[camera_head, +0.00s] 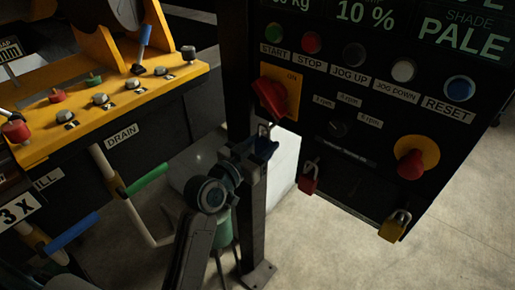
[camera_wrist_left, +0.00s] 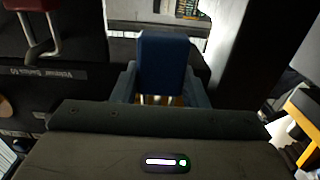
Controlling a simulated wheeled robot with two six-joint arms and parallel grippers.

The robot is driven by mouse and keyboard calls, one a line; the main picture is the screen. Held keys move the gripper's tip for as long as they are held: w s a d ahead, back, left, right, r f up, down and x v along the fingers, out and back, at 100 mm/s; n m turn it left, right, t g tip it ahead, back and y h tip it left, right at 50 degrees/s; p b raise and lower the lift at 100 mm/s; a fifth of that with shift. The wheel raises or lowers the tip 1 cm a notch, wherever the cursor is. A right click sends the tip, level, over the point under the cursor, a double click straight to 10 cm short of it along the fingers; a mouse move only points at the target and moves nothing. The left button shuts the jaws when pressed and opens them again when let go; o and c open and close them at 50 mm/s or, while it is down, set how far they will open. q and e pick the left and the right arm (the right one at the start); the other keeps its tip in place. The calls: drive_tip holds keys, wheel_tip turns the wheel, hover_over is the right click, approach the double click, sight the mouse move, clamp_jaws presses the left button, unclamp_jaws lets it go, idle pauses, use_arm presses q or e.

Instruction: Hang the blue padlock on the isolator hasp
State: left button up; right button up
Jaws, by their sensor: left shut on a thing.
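The blue padlock (camera_head: 265,147) is in the jaws of my left gripper (camera_head: 256,153), with its shackle pointing up. In the left wrist view the blue padlock body (camera_wrist_left: 163,62) stands between the two fingers. The isolator (camera_head: 272,95) is a red handle on a yellow plate marked ON, on the black control panel. The padlock's shackle top is just below the isolator's lower edge in the head view; I cannot tell whether they touch. I cannot make out the hasp clearly. My right gripper is not in view.
A red padlock (camera_head: 308,184) and a yellow padlock (camera_head: 395,226) hang low on the panel. A red knob on a yellow disc (camera_head: 413,162) sticks out at right. A dark post (camera_head: 252,215) stands behind my gripper. A yellow console (camera_head: 110,95) with levers is at left.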

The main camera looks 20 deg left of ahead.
use_arm(q)
drive_tip(key=shift+w+d, duration=0.15)
drive_tip(key=shift+w, duration=0.4)
drive_tip(key=shift+w+d+f+b, duration=0.2)
drive_tip(key=shift+w+f+b, duration=0.3)
drive_tip(key=shift+w+f, duration=0.1)
drive_tip(key=o, duration=1.1)
drive_tip(key=shift+o, duration=0.2)
drive_tip(key=shift+s, duration=0.15)
